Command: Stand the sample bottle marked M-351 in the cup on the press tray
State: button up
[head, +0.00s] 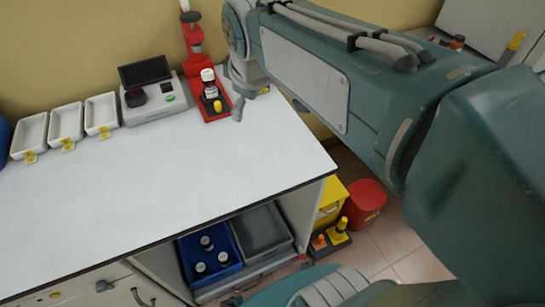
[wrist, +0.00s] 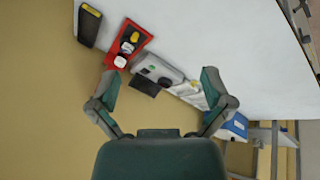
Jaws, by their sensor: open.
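The red press (head: 195,45) stands at the back of the white bench, with its red tray (head: 222,111) in front. A white-capped dark bottle (head: 210,88) is upright at the press tray; I cannot read its mark or tell whether it sits in the cup.
A grey instrument (head: 153,102) with a dark screen stands left of the press, then three white trays (head: 66,122) with yellow tags. A grey tray (head: 262,232) lies beside the blue crate. A yellow bin and a red bin (head: 363,203) stand on the floor. The bench front is clear.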

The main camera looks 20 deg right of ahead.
jog(key=s+f+m, duration=0.6)
jog(key=s+m, duration=0.2)
jog(key=s, duration=0.4)
jog(key=shift+f+t+y, duration=0.2)
jog(key=shift+t+y, duration=0.1)
